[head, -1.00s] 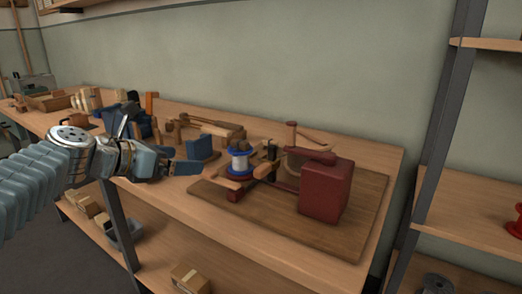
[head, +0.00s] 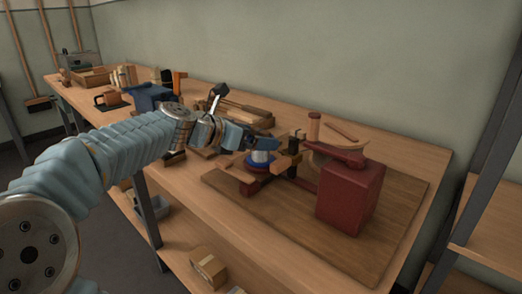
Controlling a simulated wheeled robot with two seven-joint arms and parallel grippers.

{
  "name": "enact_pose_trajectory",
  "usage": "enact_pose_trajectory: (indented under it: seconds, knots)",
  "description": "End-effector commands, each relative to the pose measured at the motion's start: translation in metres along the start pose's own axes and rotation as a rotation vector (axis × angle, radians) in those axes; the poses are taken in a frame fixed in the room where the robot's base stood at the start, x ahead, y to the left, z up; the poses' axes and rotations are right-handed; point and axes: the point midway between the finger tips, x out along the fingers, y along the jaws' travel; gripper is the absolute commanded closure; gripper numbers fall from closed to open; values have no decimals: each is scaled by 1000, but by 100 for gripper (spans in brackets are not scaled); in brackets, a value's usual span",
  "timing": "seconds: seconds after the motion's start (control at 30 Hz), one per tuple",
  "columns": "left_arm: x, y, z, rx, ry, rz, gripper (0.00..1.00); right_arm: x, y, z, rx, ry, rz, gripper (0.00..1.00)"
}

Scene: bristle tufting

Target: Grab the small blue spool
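The small blue spool (head: 261,161) has blue flanges and a pale wound middle. It stands upright at the left end of the red machine (head: 348,190) on the brown board (head: 300,232). My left gripper (head: 262,147) reaches in from the left, with its dark blue finger at the spool's top, covering part of it. I cannot tell whether the fingers touch the spool or are closed on it. My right gripper is out of view.
The machine's red block and wooden arm stand right of the spool. Wooden pieces (head: 240,105) and a blue item (head: 152,97) lie behind and left of my gripper. A cardboard box (head: 208,267) sits on the lower shelf. The board's front is clear.

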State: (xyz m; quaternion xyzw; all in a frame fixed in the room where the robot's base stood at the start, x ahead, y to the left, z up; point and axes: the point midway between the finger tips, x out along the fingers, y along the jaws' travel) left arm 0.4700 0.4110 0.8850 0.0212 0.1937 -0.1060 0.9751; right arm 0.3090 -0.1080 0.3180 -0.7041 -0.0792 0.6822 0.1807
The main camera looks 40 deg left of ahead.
Motion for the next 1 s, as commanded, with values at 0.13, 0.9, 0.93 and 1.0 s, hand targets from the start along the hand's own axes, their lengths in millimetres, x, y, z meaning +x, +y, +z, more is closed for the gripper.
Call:
enact_pose_trajectory:
  seconds: [0.13, 0.9, 0.93, 1.0]
  knots:
    - [25, 4, -4, -1, 2, -2, 0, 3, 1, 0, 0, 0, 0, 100]
    - [47, 5, -3, 0, 1, 1, 54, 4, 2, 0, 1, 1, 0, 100]
    - [47, 5, -3, 0, 1, 1, 57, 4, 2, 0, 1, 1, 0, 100]
    - [47, 5, -2, 0, 0, 1, 57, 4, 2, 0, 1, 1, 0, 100]
